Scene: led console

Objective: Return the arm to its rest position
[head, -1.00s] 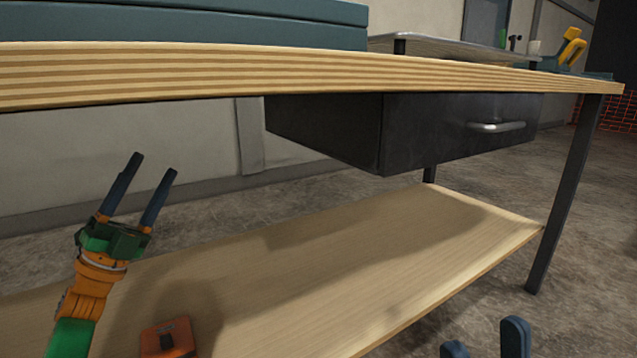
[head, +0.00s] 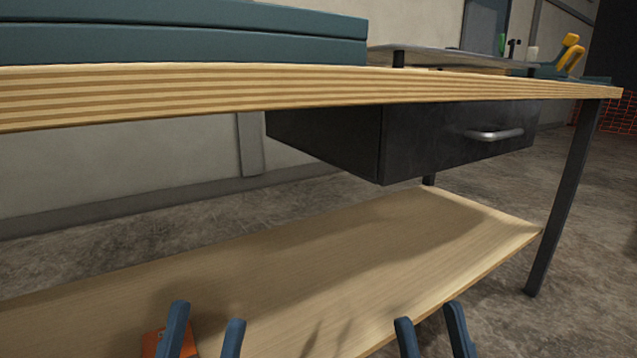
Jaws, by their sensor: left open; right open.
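My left gripper (head: 207,328) shows at the bottom edge, left of the middle. Its two dark blue fingers point up and stand apart, with nothing between them. My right gripper (head: 430,330) shows at the bottom edge, right of the middle. Its two dark blue fingers also stand apart and are empty. Only the fingers of both grippers are in view; the rest of both arms is out of the frame.
A wooden workbench (head: 300,92) crosses the view, with a black drawer unit (head: 400,140) under it. A lower wooden shelf (head: 330,260) lies below. An orange object (head: 153,342) is partly behind my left gripper. A dark bench leg (head: 565,200) stands at right.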

